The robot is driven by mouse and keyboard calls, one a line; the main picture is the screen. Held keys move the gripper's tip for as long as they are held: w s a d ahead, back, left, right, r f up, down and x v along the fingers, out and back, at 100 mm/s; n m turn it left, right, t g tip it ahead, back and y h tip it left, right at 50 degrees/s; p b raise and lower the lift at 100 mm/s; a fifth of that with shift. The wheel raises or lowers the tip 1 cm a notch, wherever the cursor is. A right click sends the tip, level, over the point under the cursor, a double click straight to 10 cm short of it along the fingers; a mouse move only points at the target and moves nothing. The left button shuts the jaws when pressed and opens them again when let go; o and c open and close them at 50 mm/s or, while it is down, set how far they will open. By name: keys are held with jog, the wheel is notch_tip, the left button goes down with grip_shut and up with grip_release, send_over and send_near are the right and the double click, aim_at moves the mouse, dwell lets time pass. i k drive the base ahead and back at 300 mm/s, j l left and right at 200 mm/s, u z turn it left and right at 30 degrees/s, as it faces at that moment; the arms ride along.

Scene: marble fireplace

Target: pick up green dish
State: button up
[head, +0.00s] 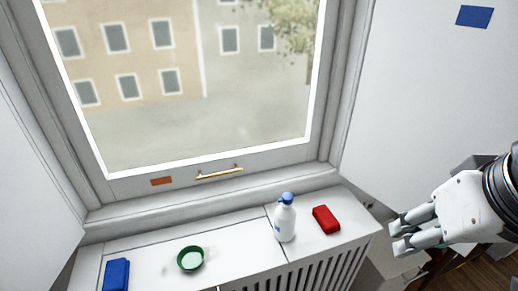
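The green dish (190,258) is a small round bowl with a dark green rim and a paler inside. It sits upright on the white sill top (232,244), left of the middle in the head view. My gripper (398,238) is at the right of the view, off the right end of the sill and well away from the dish. Its two pale fingers point left, and nothing shows between them.
A white bottle with a blue cap (285,218) stands right of the dish, with a red block (326,219) beyond it. A blue block (117,275) lies left of the dish. A window with a brass handle (219,172) rises behind. The sill around the dish is clear.

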aim_at(192, 257)
jog(key=i+l+u, duration=0.1)
jog(key=u, duration=0.3)
jog(key=i+l+u, duration=0.25)
jog(key=u, duration=0.2)
